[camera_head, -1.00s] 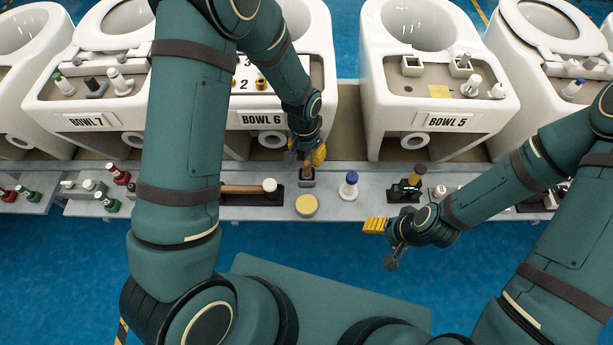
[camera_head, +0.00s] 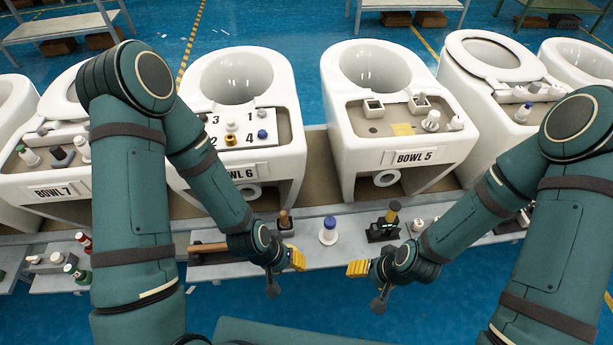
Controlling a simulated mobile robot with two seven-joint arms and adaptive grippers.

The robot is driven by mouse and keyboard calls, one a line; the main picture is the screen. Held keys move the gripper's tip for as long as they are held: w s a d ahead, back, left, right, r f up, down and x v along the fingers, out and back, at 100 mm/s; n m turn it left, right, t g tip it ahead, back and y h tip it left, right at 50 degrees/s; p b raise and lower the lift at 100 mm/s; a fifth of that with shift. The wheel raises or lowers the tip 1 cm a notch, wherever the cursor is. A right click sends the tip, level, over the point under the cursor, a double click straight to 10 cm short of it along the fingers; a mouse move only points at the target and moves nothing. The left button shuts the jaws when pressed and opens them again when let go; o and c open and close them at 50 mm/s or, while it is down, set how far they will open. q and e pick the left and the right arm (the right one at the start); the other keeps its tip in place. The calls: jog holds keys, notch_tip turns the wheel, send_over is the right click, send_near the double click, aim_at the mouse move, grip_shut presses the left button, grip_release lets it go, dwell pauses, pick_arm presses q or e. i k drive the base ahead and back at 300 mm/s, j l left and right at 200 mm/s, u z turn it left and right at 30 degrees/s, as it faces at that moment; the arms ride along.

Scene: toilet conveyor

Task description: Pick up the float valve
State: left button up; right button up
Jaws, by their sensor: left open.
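A white part with a blue cap (camera_head: 328,231), which may be the float valve, stands upright on the grey shelf (camera_head: 330,262) below the bowls. My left gripper (camera_head: 286,274) is open and empty, to the left and in front of this part, apart from it. My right gripper (camera_head: 367,286) is to the right and in front of it; its fingers look spread, with nothing between them. A similar blue-capped part (camera_head: 262,134) sits on the numbered plate of the bowl 6 toilet (camera_head: 285,160).
A black holder with a wooden-handled piece (camera_head: 285,220) and a black stand with a yellow-topped piece (camera_head: 387,222) flank the blue-capped part. A hammer-like tool (camera_head: 207,247) lies on the left. The bowl 5 toilet (camera_head: 345,150) stands behind. Blue floor is clear in front.

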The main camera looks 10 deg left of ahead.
aim_at(327, 238)
jog(key=k+l+z, duration=0.15)
jog(key=l, duration=0.2)
jog(key=k+l+z, duration=0.2)
jog(key=l, duration=0.15)
jog(key=k+l+z, duration=0.15)
jog(key=l, duration=0.25)
